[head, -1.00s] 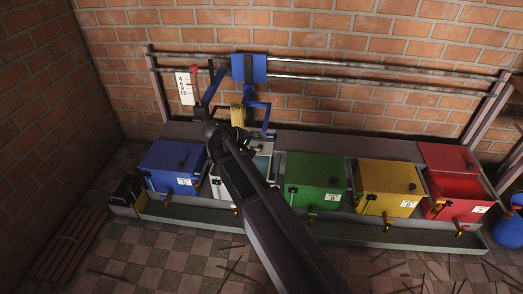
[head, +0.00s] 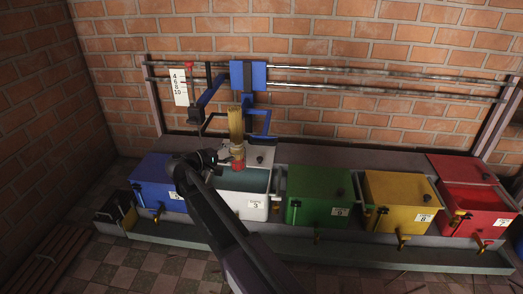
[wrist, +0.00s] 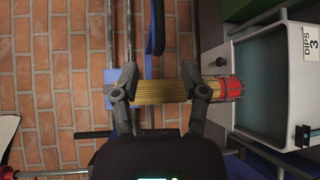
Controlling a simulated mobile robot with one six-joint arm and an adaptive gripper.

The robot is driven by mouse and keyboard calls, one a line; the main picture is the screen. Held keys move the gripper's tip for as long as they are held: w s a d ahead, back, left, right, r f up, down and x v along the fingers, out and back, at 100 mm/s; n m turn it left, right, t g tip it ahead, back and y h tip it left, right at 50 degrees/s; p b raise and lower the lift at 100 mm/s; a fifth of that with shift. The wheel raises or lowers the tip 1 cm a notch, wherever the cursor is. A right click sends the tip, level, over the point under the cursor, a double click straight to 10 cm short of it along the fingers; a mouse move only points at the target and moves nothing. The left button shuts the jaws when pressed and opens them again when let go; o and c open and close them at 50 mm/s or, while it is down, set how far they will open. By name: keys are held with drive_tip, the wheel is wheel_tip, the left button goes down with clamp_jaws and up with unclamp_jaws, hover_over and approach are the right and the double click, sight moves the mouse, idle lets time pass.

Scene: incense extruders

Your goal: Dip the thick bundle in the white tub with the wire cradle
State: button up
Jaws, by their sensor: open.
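The thick tan bundle (head: 236,125) hangs upright above the white tub (head: 254,207), its red lower end (head: 238,165) over the tub's opening. The tub's lid is open and teal liquid (head: 240,181) shows inside. The blue carriage (head: 248,74) sits on the rails above, with blue arms beside the bundle; the wire cradle's grip on it is unclear. In the wrist view, the bundle (wrist: 160,92) lies across the picture beyond my gripper (wrist: 158,75), whose fingers are apart. The tub (wrist: 278,80) bears a "DIPS 3" label. My gripper (head: 222,158) is beside the bundle's lower end in the head view.
Blue (head: 152,185), green (head: 318,195), yellow (head: 397,203) and red (head: 477,208) tubs stand in the same row. Two rails (head: 380,70) run along the brick wall. A white scale plate (head: 179,87) hangs at upper left. Several taps project along the front.

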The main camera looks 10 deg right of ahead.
sight(259, 144)
drive_tip(key=shift+d, duration=0.1)
idle(0.4)
drive_tip(key=b+x, duration=0.1)
drive_tip(key=x, duration=1.2)
drive_tip(key=shift+w+d+f+b, duration=0.1)
drive_tip(key=shift+w+d+b, duration=0.15)
drive_tip(key=shift+b, duration=0.15)
clamp_jaws()
